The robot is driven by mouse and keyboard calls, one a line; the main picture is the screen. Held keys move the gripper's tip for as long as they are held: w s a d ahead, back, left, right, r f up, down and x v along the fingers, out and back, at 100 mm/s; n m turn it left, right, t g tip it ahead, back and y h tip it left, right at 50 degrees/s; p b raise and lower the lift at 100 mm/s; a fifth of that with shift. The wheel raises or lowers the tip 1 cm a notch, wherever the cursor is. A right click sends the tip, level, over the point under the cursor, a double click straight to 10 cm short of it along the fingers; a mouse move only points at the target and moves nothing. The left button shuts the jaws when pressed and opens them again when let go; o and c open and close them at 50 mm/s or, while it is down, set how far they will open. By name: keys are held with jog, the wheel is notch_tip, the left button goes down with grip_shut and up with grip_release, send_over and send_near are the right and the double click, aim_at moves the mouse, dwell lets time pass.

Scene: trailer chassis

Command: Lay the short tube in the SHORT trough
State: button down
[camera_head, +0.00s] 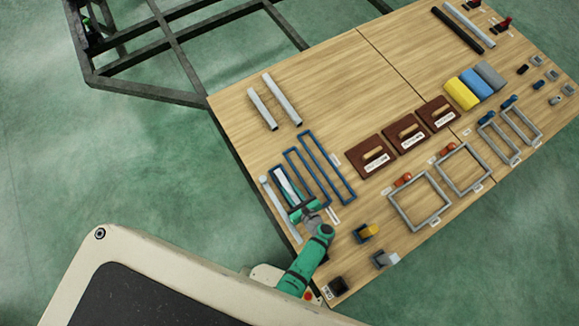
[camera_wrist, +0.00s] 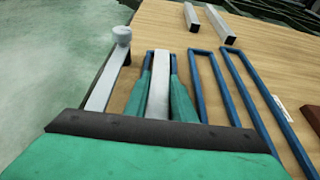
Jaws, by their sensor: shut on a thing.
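A pale short tube (camera_wrist: 159,85) is between the two green fingers of my gripper (camera_wrist: 160,100). It lines up lengthwise with the leftmost blue trough (camera_wrist: 149,60), the shortest of the blue frames, whose rails show on both sides. I cannot tell whether the tube touches the trough floor or hangs just above it. In the head view my gripper (camera_head: 303,208) is over the near part of this trough (camera_head: 277,172), and the held tube (camera_head: 287,184) shows beyond it. The middle blue trough (camera_head: 305,175) and the longest one (camera_head: 327,168) are empty.
A pale bar with a round end (camera_head: 280,208) lies just left of the short trough. Two grey tubes (camera_head: 262,108) (camera_head: 282,99) lie beyond the troughs. Brown boxes with handles (camera_head: 370,157) stand to the right. Bare wood lies between the tubes and troughs.

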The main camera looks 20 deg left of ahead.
jog(key=c, duration=1.5)
grip_release()
jog(key=shift+w, duration=0.1)
jog(key=shift+d+r, duration=0.15)
jog(key=shift+d, duration=0.1)
jog(key=v, duration=1)
jog(key=shift+s, duration=0.25)
jog(key=shift+s+d+r, duration=0.35)
jog(key=shift+s+d, duration=0.05)
jog(key=shift+d, duration=0.05)
jog(key=shift+w, duration=0.1)
